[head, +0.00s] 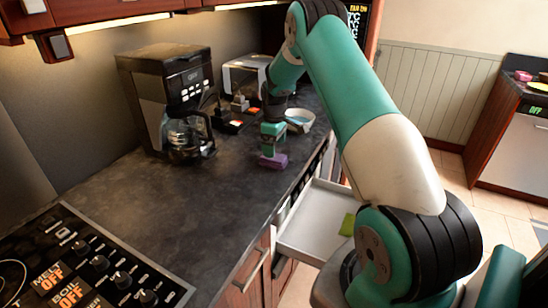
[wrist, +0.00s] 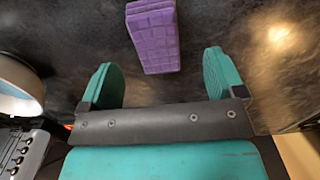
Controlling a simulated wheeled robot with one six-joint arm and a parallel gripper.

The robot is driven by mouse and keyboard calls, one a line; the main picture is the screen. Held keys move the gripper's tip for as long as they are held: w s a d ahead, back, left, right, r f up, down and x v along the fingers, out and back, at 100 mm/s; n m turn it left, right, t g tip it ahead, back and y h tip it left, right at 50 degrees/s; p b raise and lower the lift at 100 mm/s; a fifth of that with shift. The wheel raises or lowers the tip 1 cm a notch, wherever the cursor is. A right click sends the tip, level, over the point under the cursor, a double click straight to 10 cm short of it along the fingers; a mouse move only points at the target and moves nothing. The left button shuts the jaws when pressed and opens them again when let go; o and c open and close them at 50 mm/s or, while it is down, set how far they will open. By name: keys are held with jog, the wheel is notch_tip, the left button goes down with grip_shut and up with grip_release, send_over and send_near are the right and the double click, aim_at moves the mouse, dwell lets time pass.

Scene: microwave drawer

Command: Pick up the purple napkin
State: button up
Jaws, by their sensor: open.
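The purple napkin (head: 273,161) lies on the dark countertop near its front edge in the head view. In the wrist view the purple napkin (wrist: 153,36) is a folded block with a grid pattern, ahead of my gripper (wrist: 160,80) and between the lines of its two teal fingers. My gripper is open and empty. In the head view my gripper (head: 272,150) is just above and behind the napkin; its fingertips are hard to make out there. Whether it touches the napkin cannot be told.
A coffee maker (head: 172,105) stands left on the counter (head: 150,210). A white bowl (head: 299,121) and a toaster-like appliance (head: 245,76) are behind my gripper. An open drawer (head: 312,220) below the counter holds a green item (head: 347,224). The stove (head: 75,265) is front left.

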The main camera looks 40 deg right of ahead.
aim_at(274, 160)
jog(key=shift+w+d+f+p, duration=0.15)
jog(key=shift+f+p, duration=0.55)
jog(key=shift+f, duration=0.75)
jog(key=shift+w+f+p, duration=0.1)
jog(key=shift+f+p, duration=0.6)
jog(key=shift+f, duration=0.7)
jog(key=c, duration=1)
